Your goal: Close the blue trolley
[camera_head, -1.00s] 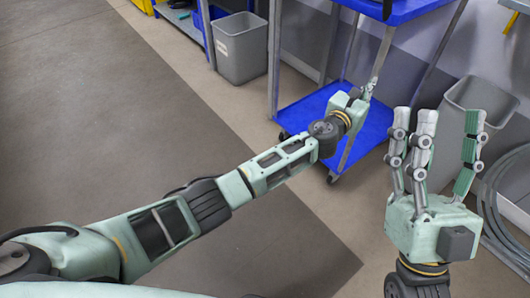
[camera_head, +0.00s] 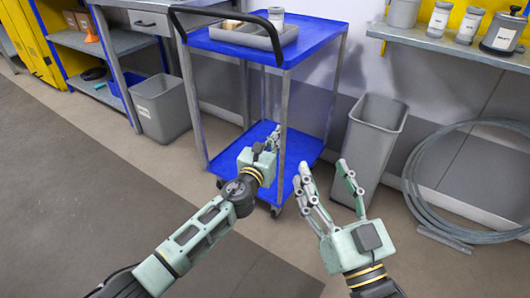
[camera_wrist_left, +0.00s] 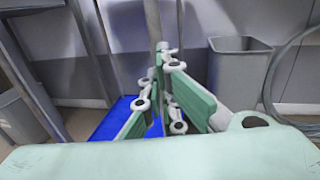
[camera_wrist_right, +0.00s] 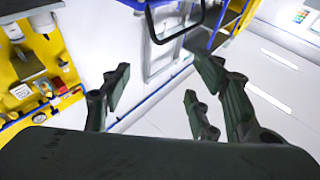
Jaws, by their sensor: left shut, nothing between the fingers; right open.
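The blue trolley (camera_head: 318,50) stands upright at the centre of the head view, with a black handle (camera_head: 182,30) at its left end and a lower blue shelf (camera_head: 300,150). A grey tray (camera_head: 240,37) with a jar (camera_head: 276,16) is on its top. My left gripper (camera_head: 272,140) is shut and empty, beside the near post and over the lower shelf in the picture; contact cannot be told. In the left wrist view its fingers (camera_wrist_left: 166,55) show before the lower shelf (camera_wrist_left: 120,115). My right gripper (camera_head: 323,176) is open and empty, right of the trolley.
A grey bin (camera_head: 374,135) and a coiled grey hose (camera_head: 425,200) stand right of the trolley. Another grey bin (camera_head: 160,108) and a workbench (camera_head: 125,12) are at left. A shelf with jars (camera_head: 450,45) is on the wall. The floor at front left is clear.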

